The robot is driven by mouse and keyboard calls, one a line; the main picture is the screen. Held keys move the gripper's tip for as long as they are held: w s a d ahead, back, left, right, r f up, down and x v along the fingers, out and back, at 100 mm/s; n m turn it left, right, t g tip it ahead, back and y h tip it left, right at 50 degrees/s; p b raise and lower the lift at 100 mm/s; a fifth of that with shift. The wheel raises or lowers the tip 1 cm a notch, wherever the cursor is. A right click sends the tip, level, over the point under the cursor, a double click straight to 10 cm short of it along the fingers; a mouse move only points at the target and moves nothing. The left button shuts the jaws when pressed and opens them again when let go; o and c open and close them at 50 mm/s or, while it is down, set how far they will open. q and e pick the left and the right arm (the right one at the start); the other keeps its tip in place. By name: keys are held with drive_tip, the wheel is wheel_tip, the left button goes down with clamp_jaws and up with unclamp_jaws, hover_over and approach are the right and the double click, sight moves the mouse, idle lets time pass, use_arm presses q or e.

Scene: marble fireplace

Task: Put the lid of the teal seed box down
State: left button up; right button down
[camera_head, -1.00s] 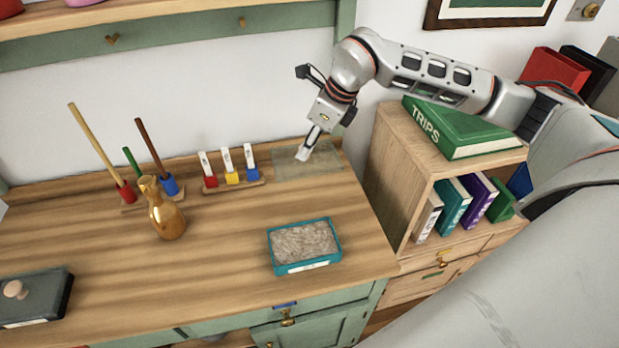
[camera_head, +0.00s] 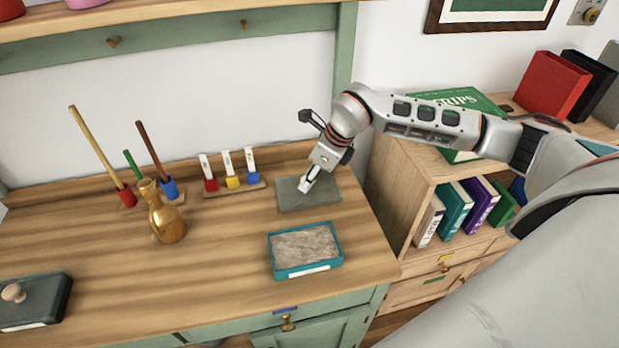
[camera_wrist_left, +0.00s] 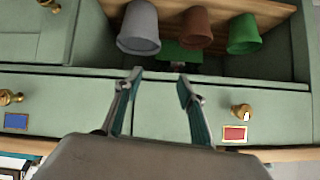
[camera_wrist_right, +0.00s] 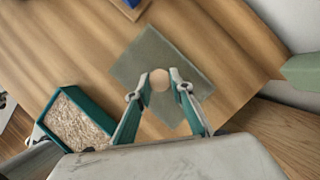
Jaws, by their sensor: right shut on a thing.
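The teal seed box (camera_head: 283,273) stands open near the front right of the desk, full of pale brown seeds. It also shows at the lower left of the right wrist view (camera_wrist_right: 95,107). Its lid is a flat grey-green plate (camera_head: 322,194) behind the box, apart from it. My right gripper (camera_head: 304,186) is shut on the lid's round knob (camera_wrist_right: 159,80), over the middle of the plate. I cannot tell whether the lid touches the desk. My left gripper (camera_wrist_left: 157,77) is open and empty, facing green drawer fronts, and is outside the head view.
A coloured-block rack (camera_head: 234,187) stands left of the lid. A gold bottle (camera_head: 165,222) and coloured rods (camera_head: 97,152) stand farther left. A dark knobbed box (camera_head: 42,299) sits at the front left. A bookcase (camera_head: 398,185) adjoins the desk's right side. The desk's middle is clear.

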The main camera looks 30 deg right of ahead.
drive_tip(key=shift+f, duration=0.1)
drive_tip(key=c, duration=1.8)
unclamp_jaws()
drive_tip(key=shift+f, duration=0.1)
drive_tip(key=shift+r, duration=0.4)
drive_tip(key=v, duration=1.1)
drive_tip(key=shift+s+d+r+p, duration=0.2)
drive_tip(key=shift+r+p, duration=0.05)
drive_tip(key=shift+p, duration=0.15)
